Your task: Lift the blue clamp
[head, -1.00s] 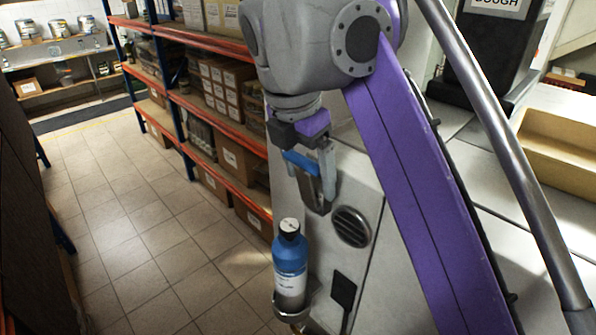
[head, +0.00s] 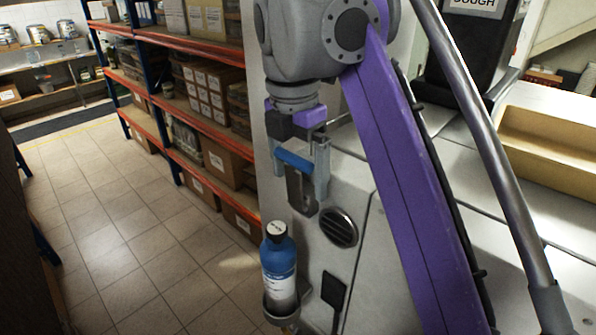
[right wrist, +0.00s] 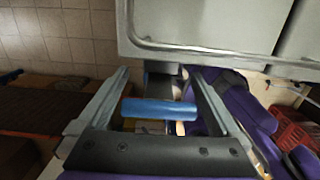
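The blue clamp (head: 295,159) has a blue bar on top and a grey body below. It is upright against the pale front of the machine in the head view. My right gripper (head: 307,180) comes down over it from above, one finger showing just right of the bar. In the right wrist view the blue bar of the clamp (right wrist: 158,109) lies between the spread fingers of my right gripper (right wrist: 157,75), with small gaps at both ends. The gripper is open. What holds the clamp up is hidden. My left gripper is not in view.
A blue bottle (head: 279,265) stands in a ring holder below the clamp. A round vent (head: 340,227) and a dark flat piece (head: 333,291) are on the machine front. Shelves with boxes (head: 213,87) stand behind. Tiled floor (head: 130,240) is clear at the left.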

